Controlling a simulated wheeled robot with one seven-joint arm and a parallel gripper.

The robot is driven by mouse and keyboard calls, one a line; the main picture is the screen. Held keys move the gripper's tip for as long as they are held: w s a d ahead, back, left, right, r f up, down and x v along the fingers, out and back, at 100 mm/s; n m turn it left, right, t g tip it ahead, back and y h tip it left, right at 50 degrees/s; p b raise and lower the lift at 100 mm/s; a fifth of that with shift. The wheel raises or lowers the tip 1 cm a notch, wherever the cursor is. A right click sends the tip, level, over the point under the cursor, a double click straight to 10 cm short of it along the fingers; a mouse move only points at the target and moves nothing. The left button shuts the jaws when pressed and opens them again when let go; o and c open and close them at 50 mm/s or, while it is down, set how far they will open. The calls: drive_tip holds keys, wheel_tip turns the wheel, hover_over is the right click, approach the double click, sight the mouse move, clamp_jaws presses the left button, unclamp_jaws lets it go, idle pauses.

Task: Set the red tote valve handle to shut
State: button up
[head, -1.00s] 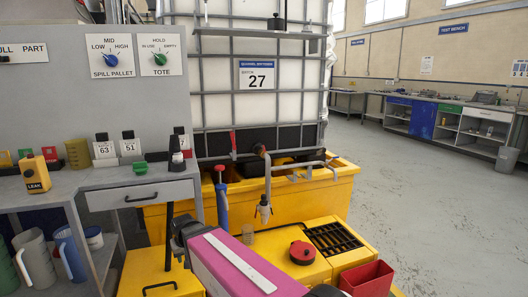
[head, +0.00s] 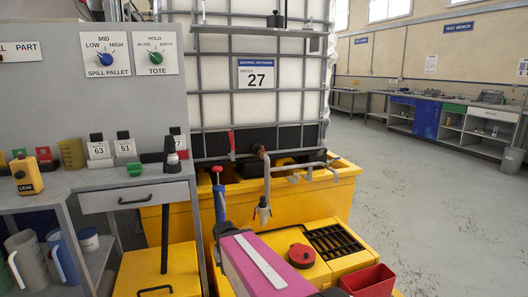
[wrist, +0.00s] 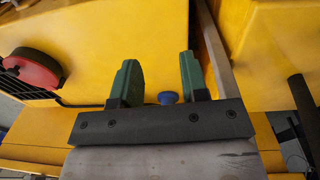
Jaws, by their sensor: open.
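The red tote valve handle (head: 231,141) is a small upright red bar low on the front of the caged white tote (head: 222,112). It stands just left of the dark outlet and grey pipe (head: 266,180). The handle does not show in the wrist view. In the wrist view my gripper (wrist: 159,82) is open, its two green fingers apart with no object gripped. A small blue round knob (wrist: 168,97) shows between the finger bases. Yellow surfaces lie beyond the fingers.
A yellow spill pallet (head: 338,183) sits under the tote. In front are a yellow unit with a red cap (head: 301,256), a black grate (head: 332,240) and a red bin (head: 368,281). A blue hand tool (head: 219,197) stands upright left of the pipe. Open floor (head: 420,205) lies right.

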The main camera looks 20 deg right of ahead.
drive_tip(key=w+d+r+m+t+h, duration=0.35)
drive_tip(key=w+d+r, duration=0.25)
drive_tip(key=w+d, duration=0.3)
drive_tip(key=m+t+h, duration=0.2)
drive_tip(key=t, duration=1.1)
approach(264, 151)
drive_tip(key=w, duration=0.2)
drive_tip(key=x, duration=1)
drive_tip(key=shift+w+d, duration=0.15)
drive_tip(key=shift+d, duration=0.15)
clamp_jaws()
